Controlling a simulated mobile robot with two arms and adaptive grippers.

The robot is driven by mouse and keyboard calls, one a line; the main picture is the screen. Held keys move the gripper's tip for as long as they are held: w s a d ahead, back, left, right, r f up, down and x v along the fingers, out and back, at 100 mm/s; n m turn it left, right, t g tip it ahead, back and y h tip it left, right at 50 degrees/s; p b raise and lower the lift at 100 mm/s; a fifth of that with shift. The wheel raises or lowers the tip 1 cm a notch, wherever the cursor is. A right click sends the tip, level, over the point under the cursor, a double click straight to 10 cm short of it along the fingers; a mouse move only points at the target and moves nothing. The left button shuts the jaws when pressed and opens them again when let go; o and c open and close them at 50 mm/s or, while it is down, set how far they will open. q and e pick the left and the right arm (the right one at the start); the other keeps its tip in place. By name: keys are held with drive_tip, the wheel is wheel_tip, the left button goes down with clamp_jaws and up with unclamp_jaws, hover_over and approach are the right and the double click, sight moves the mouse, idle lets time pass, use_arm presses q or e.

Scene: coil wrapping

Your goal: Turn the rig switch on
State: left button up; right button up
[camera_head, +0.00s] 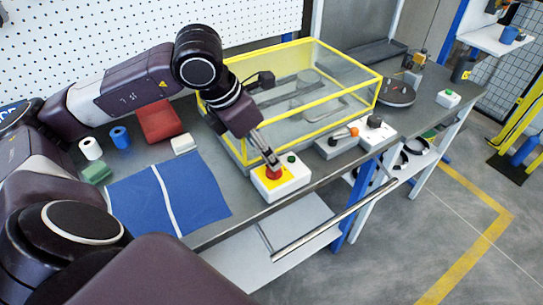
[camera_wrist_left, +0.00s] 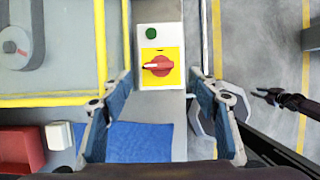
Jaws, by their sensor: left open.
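The rig switch is a red rotary knob on a yellow plate of a small white box (camera_head: 283,184), with a green button (camera_head: 292,158) beside it. In the left wrist view the red knob (camera_wrist_left: 158,66) has a pale pointer lying sideways, toward the left. My left gripper (camera_head: 272,165) is at the knob in the head view, partly covering it. In the left wrist view its blue-padded fingers (camera_wrist_left: 165,108) are wide apart, one on each side of the box. Contact cannot be told. A dark slender shape (camera_wrist_left: 275,97) at right in that view looks like my right gripper; its jaws are unclear.
A yellow-framed clear enclosure (camera_head: 325,125) stands just behind the box. A blue cloth (camera_head: 190,195), a red block (camera_head: 160,121) and spools (camera_head: 91,149) lie to the left. The table's front edge is close.

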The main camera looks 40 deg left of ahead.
sight(267, 174)
use_arm(q)
drive_tip(key=x, duration=0.3)
drive_tip(key=shift+p+x, duration=0.4)
drive_tip(key=shift+x, duration=1.2)
drive_tip(key=shift+w, duration=0.15)
drive_tip(key=shift+c, duration=0.4)
drive_tip(key=c, duration=1.1)
use_arm(e)
drive_tip(key=shift+s+r, duration=0.35)
drive_tip(key=shift+r, duration=0.1)
drive_tip(key=shift+f, duration=0.1)
